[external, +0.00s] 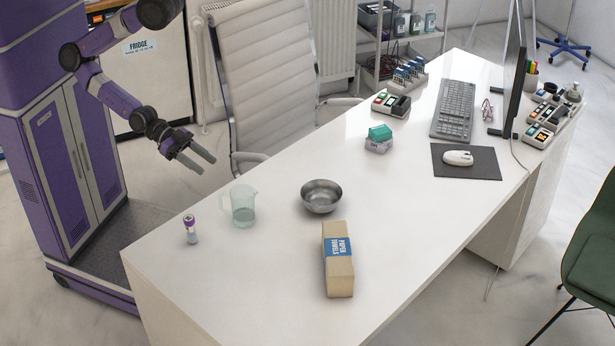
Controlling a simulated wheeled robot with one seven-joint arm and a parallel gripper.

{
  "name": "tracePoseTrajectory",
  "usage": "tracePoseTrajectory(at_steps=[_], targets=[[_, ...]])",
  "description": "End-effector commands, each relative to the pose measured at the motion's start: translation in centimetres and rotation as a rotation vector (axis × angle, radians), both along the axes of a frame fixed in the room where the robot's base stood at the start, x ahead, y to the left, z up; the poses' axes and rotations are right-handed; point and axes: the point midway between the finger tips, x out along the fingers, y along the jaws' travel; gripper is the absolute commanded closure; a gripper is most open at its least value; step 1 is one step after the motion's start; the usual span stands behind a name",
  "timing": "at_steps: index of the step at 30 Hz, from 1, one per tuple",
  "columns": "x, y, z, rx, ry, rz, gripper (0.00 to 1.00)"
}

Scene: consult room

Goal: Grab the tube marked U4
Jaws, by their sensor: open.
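A small tube (191,230) with a purple cap and a pale label stands upright near the desk's near-left edge. Its marking is too small to read. My gripper (207,164) is open and empty. It is in the air by the desk's left side, beyond the tube and apart from it. I cannot read any marks on those tubes, so I cannot tell which tube is U4.
On the white desk (250,290), a clear beaker (243,206) stands right of the capped tube. A metal bowl (321,196), a paper-towel pack (338,260) and small boxes (379,138) lie farther right. An office chair (270,80) is behind the desk. The near-left desk corner is clear.

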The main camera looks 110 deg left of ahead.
Motion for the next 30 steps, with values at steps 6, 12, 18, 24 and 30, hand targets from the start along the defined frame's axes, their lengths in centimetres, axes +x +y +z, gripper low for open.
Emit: tracePoseTrajectory(at_steps=[6,12,18,24,30], targets=[[3.7,-15.1,-1.7,0.019,0.008,-0.225,0.51],[4.5,-21.2,-1.7,0.063,-0.01,-0.345,0.51],[5.7,-22.5,-2.2,0.071,-0.013,-0.362,0.51],[7.3,-23.2,-3.0,0.07,-0.013,-0.361,0.51],[9.8,-23.9,-4.2,0.07,-0.012,-0.359,0.51]])
